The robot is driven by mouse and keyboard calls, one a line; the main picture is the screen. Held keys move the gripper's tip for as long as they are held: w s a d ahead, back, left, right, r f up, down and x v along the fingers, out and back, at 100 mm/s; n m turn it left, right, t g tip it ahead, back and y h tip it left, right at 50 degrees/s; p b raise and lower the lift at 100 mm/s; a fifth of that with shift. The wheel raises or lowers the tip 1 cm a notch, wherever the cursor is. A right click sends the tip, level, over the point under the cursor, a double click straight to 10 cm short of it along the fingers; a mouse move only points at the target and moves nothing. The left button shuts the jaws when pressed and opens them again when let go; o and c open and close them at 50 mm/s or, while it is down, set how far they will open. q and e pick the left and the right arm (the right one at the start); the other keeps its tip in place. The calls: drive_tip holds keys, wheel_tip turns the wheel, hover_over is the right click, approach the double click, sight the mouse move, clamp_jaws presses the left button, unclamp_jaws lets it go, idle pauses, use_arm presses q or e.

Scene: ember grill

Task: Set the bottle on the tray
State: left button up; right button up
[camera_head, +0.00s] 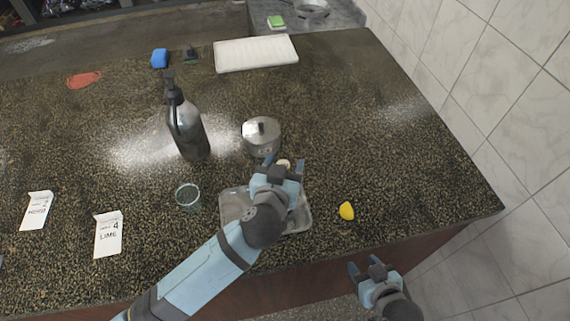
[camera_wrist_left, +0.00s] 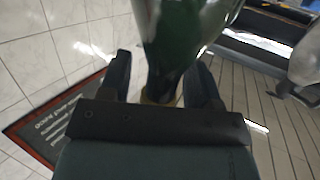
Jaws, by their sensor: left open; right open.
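The grey metal tray (camera_head: 302,222) lies near the counter's front edge, partly hidden under my left arm. My left gripper (camera_head: 284,168) is open above the tray's far side. A small cream round thing (camera_head: 284,162) shows at its fingertips in the head view. In the left wrist view a dark green, glossy bottle (camera_wrist_left: 180,40) is between the open fingers of the left gripper (camera_wrist_left: 163,88), with a yellowish band low down. Its base is hidden, so I cannot tell what it rests on. My right gripper (camera_head: 372,265) is open and empty, off the counter's front edge.
A black pump bottle (camera_head: 187,130) and a lidded steel pot (camera_head: 262,135) stand behind the tray. A glass (camera_head: 188,195) is left of it, a lemon (camera_head: 347,211) right. A white board (camera_head: 255,53) lies far back. The counter's right part is clear.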

use_arm(q)
drive_tip(key=v, duration=1.1)
drive_tip(key=shift+s, duration=0.3)
drive_tip(key=shift+r, duration=0.15)
